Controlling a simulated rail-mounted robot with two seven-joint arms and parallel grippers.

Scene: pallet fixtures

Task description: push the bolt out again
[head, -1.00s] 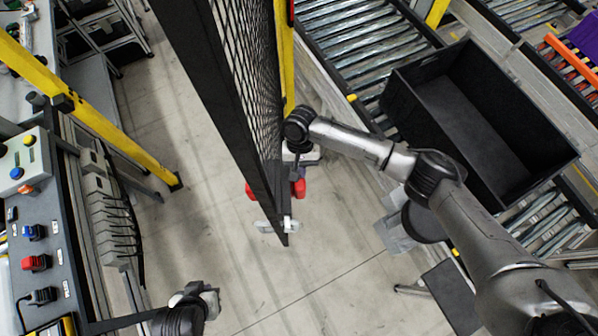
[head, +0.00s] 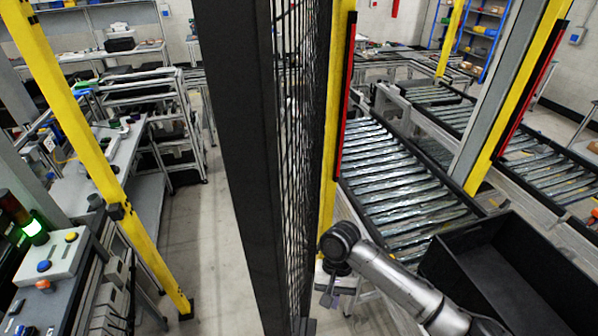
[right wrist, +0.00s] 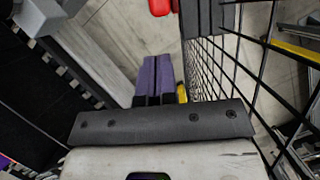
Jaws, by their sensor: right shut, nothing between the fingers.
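A black-framed mesh gate (head: 248,150) stands upright in the middle of the head view, and its mesh also shows on the right of the right wrist view (right wrist: 262,75). My right gripper (head: 331,298) is just right of the gate, pointing down. In the right wrist view its purple-dark fingers (right wrist: 153,78) are together and empty. A red part (right wrist: 160,7) shows at the top edge of the right wrist view, beyond the fingertips and apart from them. I cannot tell whether it belongs to the bolt. The bolt itself is not clearly seen. My left gripper is out of view.
A black bin (head: 520,275) stands right of my right arm, beside a roller conveyor (head: 405,175). A yellow post (head: 335,150) rises behind the gate. A control box (head: 55,255) stands at the left. The floor left of the gate (head: 220,250) is clear.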

